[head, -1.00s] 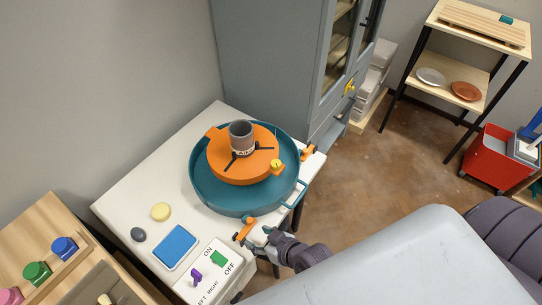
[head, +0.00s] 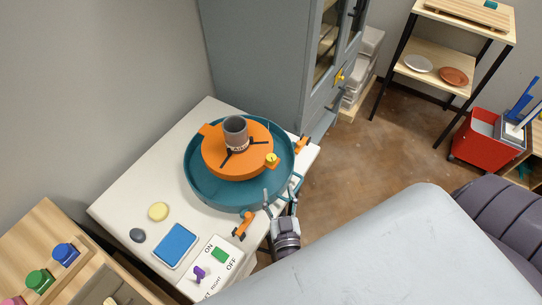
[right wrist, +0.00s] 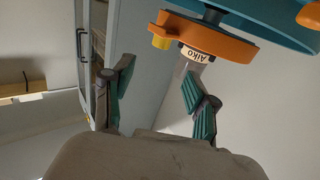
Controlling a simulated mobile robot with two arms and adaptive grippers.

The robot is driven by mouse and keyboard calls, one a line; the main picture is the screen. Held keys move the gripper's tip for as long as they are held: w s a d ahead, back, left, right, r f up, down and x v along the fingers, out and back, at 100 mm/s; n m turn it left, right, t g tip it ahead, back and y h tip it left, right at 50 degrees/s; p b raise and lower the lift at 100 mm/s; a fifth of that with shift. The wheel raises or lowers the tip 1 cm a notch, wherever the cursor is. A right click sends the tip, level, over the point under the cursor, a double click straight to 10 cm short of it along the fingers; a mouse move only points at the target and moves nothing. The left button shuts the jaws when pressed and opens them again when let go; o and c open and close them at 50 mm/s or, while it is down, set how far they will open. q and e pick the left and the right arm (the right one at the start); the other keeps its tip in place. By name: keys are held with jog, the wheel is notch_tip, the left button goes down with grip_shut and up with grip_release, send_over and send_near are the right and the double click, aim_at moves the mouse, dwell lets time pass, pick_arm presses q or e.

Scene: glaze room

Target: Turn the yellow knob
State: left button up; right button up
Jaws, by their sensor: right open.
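A small yellow knob (head: 271,159) sits at the rim of an orange disc (head: 223,166) inside a round teal basin (head: 193,185). The knob also shows in the right wrist view (right wrist: 161,42), at the disc's edge and beyond my fingertips. My right gripper (head: 281,192) is open and empty. It is at the near right side of the basin, apart from the knob, with its fingers pointing towards the basin. Its two spread fingers also show in the right wrist view (right wrist: 157,72). My left gripper is out of view.
A grey cup (head: 235,128) labelled "Aiko" stands on the disc. Orange clamps (head: 243,225) and a teal handle flank the basin. A control panel (head: 226,268) with a purple knob lies near left.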

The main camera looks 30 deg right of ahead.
aim_at(276, 160)
jog(key=p+x, duration=0.1)
jog(key=x, duration=1.2)
grip_shut()
jog(key=shift+n+y, duration=0.5)
jog(key=shift+y, duration=0.1)
jog(key=shift+d+n+t+y, duration=0.1)
jog(key=shift+n+t+y, duration=0.4)
jog(key=shift+y, duration=0.5)
jog(key=n+y+b, duration=0.1)
jog(key=y, duration=0.1)
jog(key=shift+f+n+y, duration=0.15)
jog(key=shift+n+y, duration=0.15)
jog(key=shift+n, duration=0.1)
jog(key=n+g+y+b, duration=0.1)
jog(key=n+y+b, duration=0.1)
jog(key=y+b, duration=0.2)
jog(key=n+y+b, duration=0.3)
jog(key=b, duration=0.1)
jog(key=shift+f+g+y, duration=0.1)
jog(key=shift+g+y, duration=0.3)
jog(key=shift+r+n+g+y+b, duration=0.25)
jog(key=shift+n+g+y+b, duration=0.25)
jog(key=shift+n+y+b, duration=0.35)
